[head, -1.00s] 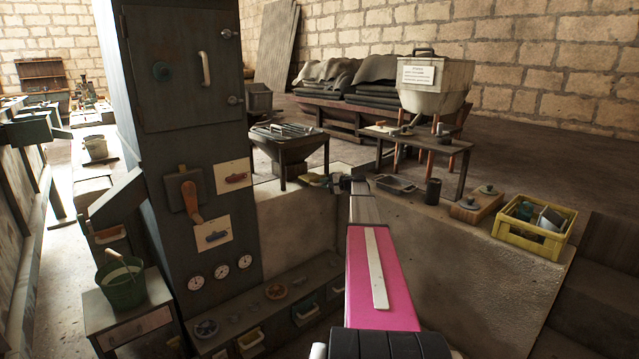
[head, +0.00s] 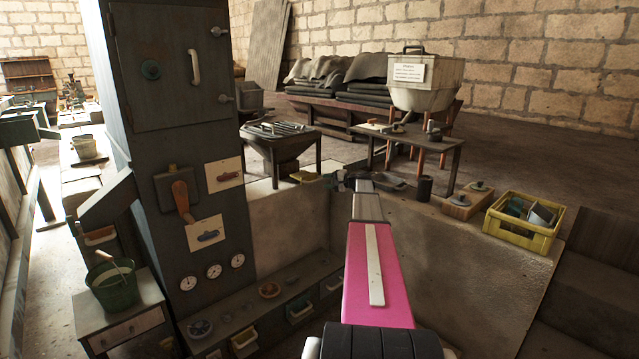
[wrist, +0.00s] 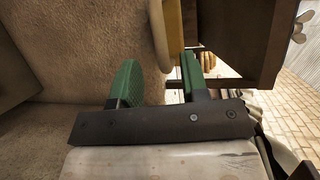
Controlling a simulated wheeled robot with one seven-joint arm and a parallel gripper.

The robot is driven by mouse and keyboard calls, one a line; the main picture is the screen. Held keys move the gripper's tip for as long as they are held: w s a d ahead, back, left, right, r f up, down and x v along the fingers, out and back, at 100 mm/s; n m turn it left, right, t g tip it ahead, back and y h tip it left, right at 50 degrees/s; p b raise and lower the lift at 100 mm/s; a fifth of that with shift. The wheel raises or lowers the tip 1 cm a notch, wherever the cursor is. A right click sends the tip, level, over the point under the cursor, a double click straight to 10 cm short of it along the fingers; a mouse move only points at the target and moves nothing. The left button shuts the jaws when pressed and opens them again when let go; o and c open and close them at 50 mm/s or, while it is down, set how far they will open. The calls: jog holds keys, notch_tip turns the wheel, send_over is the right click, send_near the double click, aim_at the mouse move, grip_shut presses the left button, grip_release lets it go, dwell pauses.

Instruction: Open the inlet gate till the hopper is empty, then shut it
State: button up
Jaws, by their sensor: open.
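A dark, funnel-shaped hopper (head: 285,152) on legs stands behind the low wall in the head view, with grey rod-like items across its top. A yellow piece (head: 304,177) lies low in front of it. My gripper (head: 338,182) is just right of this piece, at the end of my pink arm. In the wrist view, my gripper (wrist: 160,76) has its green fingers apart. A yellow rounded part (wrist: 166,28) shows ahead, between the finger lines; I cannot tell whether they touch it. I cannot tell for certain which part is the inlet gate.
A pale labelled tank (head: 425,78) stands behind a small table (head: 450,142). A yellow crate (head: 523,222) and a dark cup (head: 424,188) are on the wall top at right. A grey cabinet (head: 165,110) with an orange-handled lever (head: 183,201) rises at left.

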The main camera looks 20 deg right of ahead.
jog(key=shift+v, duration=2.25)
jog(key=s+a+f+n+g+h, duration=0.2)
jog(key=s+a+f+g, duration=0.35)
jog(key=a, duration=0.75)
jog(key=s+a+f+n+g+h, duration=0.1)
jog(key=s+a+f+n+g, duration=0.1)
jog(key=s+a+f, duration=0.8)
jog(key=s+a+f+n+g+h, duration=0.1)
jog(key=s+a+n+g+h, duration=0.1)
jog(key=s+a, duration=0.6)
jog(key=s+a+f+n+g+h, duration=0.2)
jog(key=s+a+n+h, duration=0.2)
jog(key=s, duration=1.2)
jog(key=a+h, duration=0.2)
jog(key=a, duration=0.1)
jog(key=shift+a+f, duration=0.2)
jog(key=shift+a, duration=0.2)
jog(key=shift+s, duration=0.15)
